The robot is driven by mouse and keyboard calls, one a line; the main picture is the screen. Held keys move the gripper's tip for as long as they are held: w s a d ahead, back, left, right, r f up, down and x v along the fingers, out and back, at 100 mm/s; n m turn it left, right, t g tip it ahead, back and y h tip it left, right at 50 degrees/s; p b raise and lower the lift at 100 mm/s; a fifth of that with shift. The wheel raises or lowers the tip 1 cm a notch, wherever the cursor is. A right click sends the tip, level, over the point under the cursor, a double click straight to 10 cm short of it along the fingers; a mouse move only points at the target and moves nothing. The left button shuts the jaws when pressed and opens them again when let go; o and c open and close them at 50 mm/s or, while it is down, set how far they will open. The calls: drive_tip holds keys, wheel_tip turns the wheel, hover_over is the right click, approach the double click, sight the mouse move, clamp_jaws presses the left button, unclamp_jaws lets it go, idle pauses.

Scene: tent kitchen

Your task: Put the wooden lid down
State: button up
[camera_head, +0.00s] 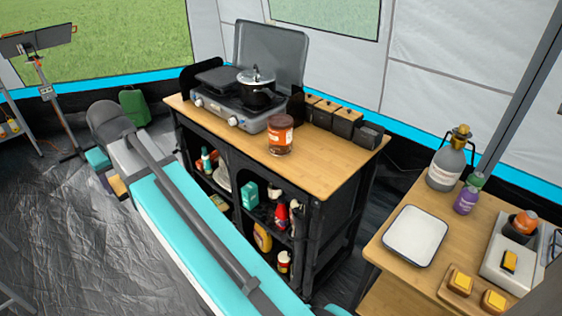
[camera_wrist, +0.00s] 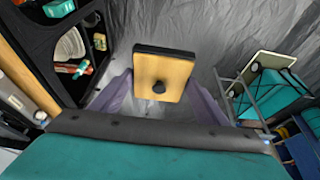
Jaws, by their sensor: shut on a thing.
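The wooden lid (camera_wrist: 170,70) is a pale rectangular board with a dark edge and a black round knob, held in the air. In the wrist view my gripper (camera_wrist: 160,82) has its purple fingers on either side of it and is shut on it. In the head view my teal arm hides most of the gripper; a bit of the lid (camera_head: 118,187) shows at the arm's left edge, left of the shelf unit and well below the counter top.
On the wooden counter (camera_head: 325,172) stand a camping stove (camera_head: 243,110), a brown jar (camera_head: 280,136), black canisters with wooden lids (camera_head: 347,122) and a dark lidless canister (camera_head: 369,135). The counter's front right is clear. A white tray (camera_head: 414,236) lies on the right table.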

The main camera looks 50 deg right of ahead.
drive_tip(key=shift+w, duration=0.35)
drive_tip(key=s+d+f+b, duration=0.15)
drive_tip(key=s+d, duration=0.35)
drive_tip(key=d, duration=0.7)
drive_tip(key=s+d+f+b, duration=0.15)
drive_tip(key=s+d, duration=0.35)
drive_tip(key=d, duration=0.7)
drive_tip(key=s+d+f+b, duration=0.2)
drive_tip(key=s+d, duration=1.5)
drive_tip(key=s, duration=0.4)
drive_tip(key=shift+d+f, duration=0.35)
drive_tip(key=shift+w+d+r+p, duration=0.15)
drive_tip(key=shift+d+p, duration=0.3)
drive_tip(key=shift+p, duration=0.95)
drive_tip(key=d+p, duration=0.1)
drive_tip(key=p, duration=0.5)
drive_tip(key=shift+d, duration=0.35)
